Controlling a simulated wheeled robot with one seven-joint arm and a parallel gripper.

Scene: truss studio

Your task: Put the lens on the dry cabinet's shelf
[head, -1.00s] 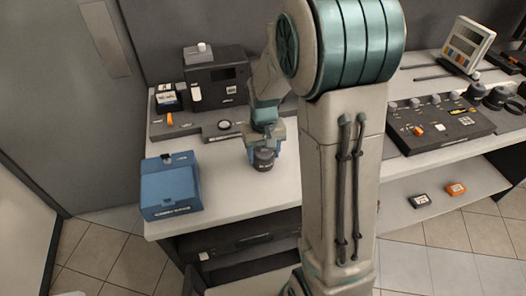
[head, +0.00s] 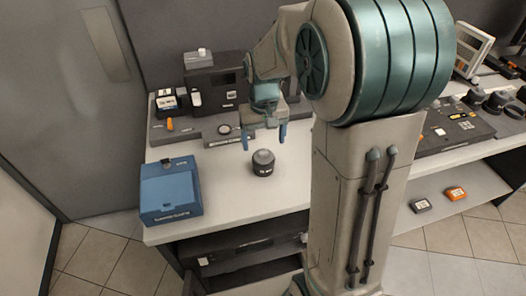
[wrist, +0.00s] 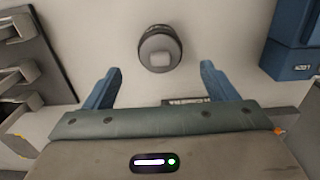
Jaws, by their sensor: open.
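The lens (head: 263,168), a short black cylinder with a grey top, stands upright on the white tabletop, right of a blue box. In the wrist view the lens (wrist: 160,58) lies just beyond the fingertips, touched by neither. My gripper (head: 264,142) is open and empty, raised above and behind the lens. Its two blue fingers (wrist: 158,76) are spread wide in the wrist view. A dark unit (head: 240,244) sits under the tabletop; I cannot tell whether it is the dry cabinet, and no shelf inside it shows clearly.
The blue box (head: 170,195) stands at the left front of the table. A dark equipment box (head: 215,88) and grey trays are behind. A control panel (head: 450,135) is at the right, with a lower shelf (head: 470,188) holding two small items. My arm hides the middle.

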